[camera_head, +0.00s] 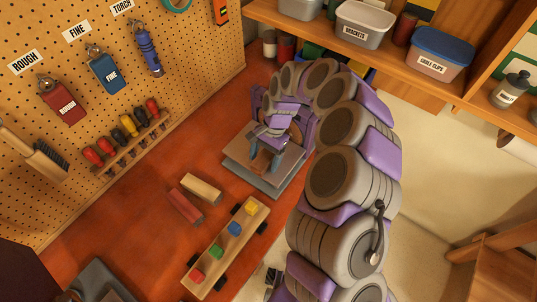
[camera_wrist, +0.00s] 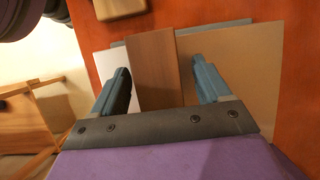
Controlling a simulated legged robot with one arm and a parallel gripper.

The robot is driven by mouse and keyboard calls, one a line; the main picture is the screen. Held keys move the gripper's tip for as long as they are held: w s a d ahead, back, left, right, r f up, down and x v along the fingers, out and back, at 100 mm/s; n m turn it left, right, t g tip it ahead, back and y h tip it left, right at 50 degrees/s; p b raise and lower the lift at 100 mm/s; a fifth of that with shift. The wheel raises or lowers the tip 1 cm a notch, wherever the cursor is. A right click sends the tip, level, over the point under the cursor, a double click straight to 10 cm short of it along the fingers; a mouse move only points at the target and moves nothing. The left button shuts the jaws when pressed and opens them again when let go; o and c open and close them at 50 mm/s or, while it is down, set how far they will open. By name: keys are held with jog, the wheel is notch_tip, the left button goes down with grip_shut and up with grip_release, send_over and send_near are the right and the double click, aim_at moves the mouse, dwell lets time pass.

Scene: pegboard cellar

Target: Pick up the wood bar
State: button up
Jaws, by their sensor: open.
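The wood bar, a brown block (camera_wrist: 153,62), lies on a grey plate on the workbench and shows between my fingers in the wrist view. In the head view its brown end (camera_head: 262,163) shows under my gripper. My gripper (camera_head: 265,158) is open, pointing down over the bar, with one blue-grey finger on each side of it. In the wrist view the fingers (camera_wrist: 158,68) are spread, with a gap on both sides of the bar. Whether the fingertips reach down beside it or stay above it, I cannot tell. My wrist hides the bar's near end.
A red block (camera_head: 185,206) and a tan block (camera_head: 202,188) lie on the red-brown bench (camera_head: 150,236). A wooden rack (camera_head: 222,252) with coloured blocks stands nearer. A pegboard with tools is at left; a shelf (camera_head: 420,80) with bins hangs behind my arm.

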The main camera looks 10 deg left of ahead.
jog(key=shift+c, duration=0.4)
jog(key=c, duration=1.2)
